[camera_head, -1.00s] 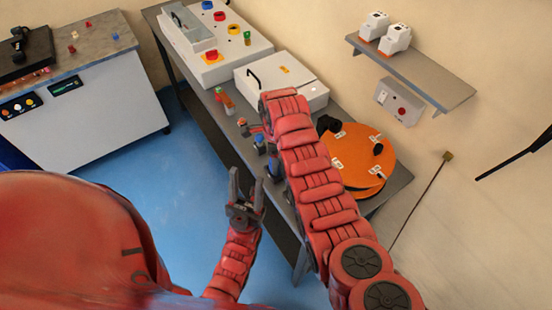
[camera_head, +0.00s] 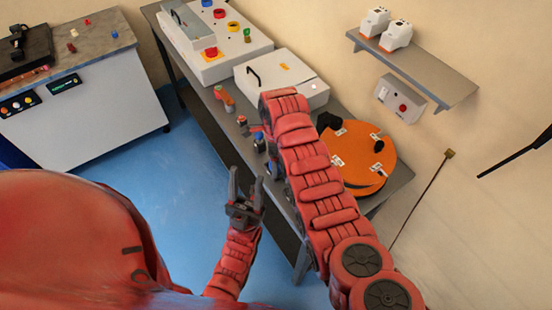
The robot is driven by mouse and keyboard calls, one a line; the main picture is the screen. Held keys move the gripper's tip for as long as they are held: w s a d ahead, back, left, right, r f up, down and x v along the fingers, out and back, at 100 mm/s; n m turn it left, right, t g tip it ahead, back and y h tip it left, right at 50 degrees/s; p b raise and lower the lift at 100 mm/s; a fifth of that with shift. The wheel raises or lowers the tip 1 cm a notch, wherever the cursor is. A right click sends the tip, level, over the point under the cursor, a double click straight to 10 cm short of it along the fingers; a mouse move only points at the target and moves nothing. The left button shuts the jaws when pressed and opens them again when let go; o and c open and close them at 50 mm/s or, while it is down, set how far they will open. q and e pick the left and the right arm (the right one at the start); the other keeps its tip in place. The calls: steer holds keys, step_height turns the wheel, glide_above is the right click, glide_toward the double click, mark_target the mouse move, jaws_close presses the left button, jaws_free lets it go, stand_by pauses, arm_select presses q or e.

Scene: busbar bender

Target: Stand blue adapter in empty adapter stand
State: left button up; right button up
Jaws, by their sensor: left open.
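My left gripper (camera_head: 246,188) is open and empty, fingers pointing up the picture, beside the near long edge of the grey bench. A small blue-topped piece (camera_head: 259,138), which looks like the blue adapter, stands upright on a dark holder near that edge, above the left gripper in the picture. Another dark, bluish piece (camera_head: 273,168) shows close to the left fingertips, partly covered by my right arm. A small grey stand (camera_head: 242,124) is further along the bench; I cannot tell whether it is empty. My right gripper is hidden behind its own arm.
The bench (camera_head: 205,95) carries a white control box (camera_head: 235,62), a white case (camera_head: 300,88) and an orange disc (camera_head: 352,150). Orange-red pieces (camera_head: 225,98) stand near its edge. A wall shelf (camera_head: 430,85) is at right. Blue floor (camera_head: 150,165) is clear at left.

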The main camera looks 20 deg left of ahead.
steer(key=shift+w+a+r+b, duration=0.1)
steer(key=shift+r+b, duration=0.2)
steer(key=shift+r, duration=0.3)
step_height(320, 180, up, 4)
steer(key=shift+r+b, duration=0.2)
steer(key=shift+b, duration=0.8)
step_height(320, 180, up, 10)
steer(key=p, duration=0.7)
steer(key=shift+f+p, duration=0.25)
steer(key=shift+p, duration=0.05)
steer(key=shift+r, duration=1.15)
